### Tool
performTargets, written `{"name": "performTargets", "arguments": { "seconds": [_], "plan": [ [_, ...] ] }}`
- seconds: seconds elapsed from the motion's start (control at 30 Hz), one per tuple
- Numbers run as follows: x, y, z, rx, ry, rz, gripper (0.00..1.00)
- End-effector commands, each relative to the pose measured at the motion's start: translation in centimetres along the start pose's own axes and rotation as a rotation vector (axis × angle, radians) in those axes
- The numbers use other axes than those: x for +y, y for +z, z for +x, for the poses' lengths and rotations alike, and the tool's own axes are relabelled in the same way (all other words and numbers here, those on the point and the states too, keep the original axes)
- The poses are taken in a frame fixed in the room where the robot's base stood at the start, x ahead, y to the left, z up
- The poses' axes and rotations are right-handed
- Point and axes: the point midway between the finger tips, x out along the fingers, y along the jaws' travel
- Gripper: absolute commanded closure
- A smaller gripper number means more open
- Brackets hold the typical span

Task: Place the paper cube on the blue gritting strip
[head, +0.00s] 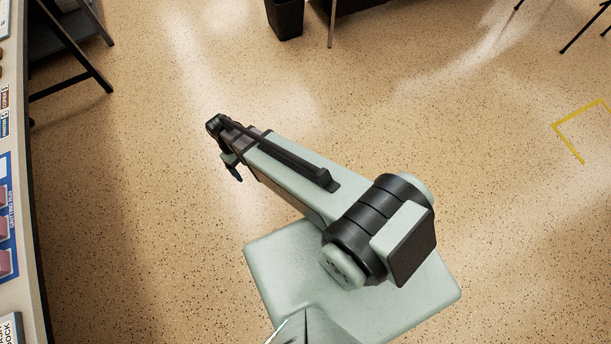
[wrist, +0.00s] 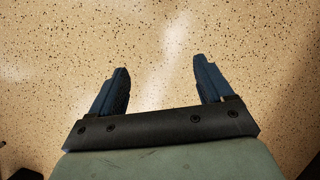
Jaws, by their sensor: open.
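A blue strip with white lettering (head: 13,240), which appears to be the gritting strip, lies on the counter at the far left of the head view, cut off by the picture edge. Pinkish block-like shapes (head: 4,263) sit along it. I cannot pick out the paper cube in either view. My gripper (head: 233,172) hangs over open floor, to the right of the counter and well apart from it. In the wrist view its two blue fingers (wrist: 162,66) are spread wide, with only speckled floor between and beyond them.
The counter edge (head: 37,230) runs down the left side, with small labelled cards (head: 5,97) and a DOCK label (head: 11,329). A black bin (head: 285,18) stands at the top. A dark-legged stand (head: 75,60) is at upper left. The floor around my arm is clear.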

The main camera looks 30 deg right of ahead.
Motion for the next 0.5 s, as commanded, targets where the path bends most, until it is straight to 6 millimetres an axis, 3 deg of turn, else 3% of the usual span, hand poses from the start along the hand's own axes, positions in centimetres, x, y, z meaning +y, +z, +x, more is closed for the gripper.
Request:
{"name": "performTargets", "arguments": {
  "seconds": [0.03, 0.2, 0.5],
  "plan": [
    [0.9, 2.7, 1.7, -0.017, -0.015, 0.040, 0.20],
    [2.7, 9.4, 6.6, -0.064, -0.061, 0.172, 0.20],
    [2.9, 20.5, 12.7, -0.141, -0.139, 0.378, 0.20]
  ]
}}
